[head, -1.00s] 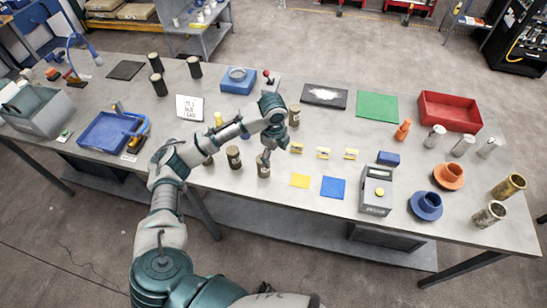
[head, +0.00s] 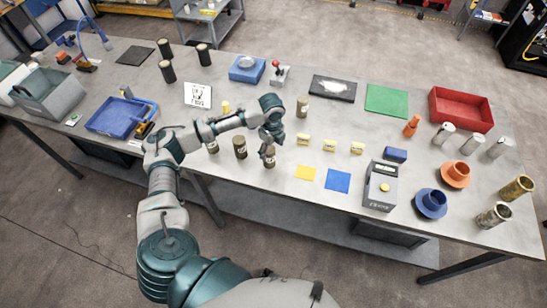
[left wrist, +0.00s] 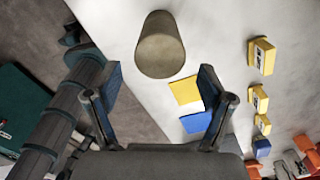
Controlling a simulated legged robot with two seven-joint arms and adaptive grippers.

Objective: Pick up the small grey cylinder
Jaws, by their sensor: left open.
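My left gripper (head: 267,150) is over the front row of cylinders in the head view. In the left wrist view its two fingers (left wrist: 160,82) stand apart with nothing between them. A grey-brown cylinder (left wrist: 160,46) is just beyond the fingertips in that view. It appears to be the cylinder under the gripper in the head view (head: 269,160), where the gripper partly hides it. Similar cylinders stand to its left (head: 240,147) and farther back (head: 302,107). Pale grey metallic cylinders (head: 471,144) stand at the right. My right gripper does not show.
A yellow square (head: 305,173) and a blue square (head: 338,180) lie right of the gripper. Several yellow blocks (head: 329,146) stand behind them. A grey device (head: 380,187) is farther right. The table's front edge is close to the gripper.

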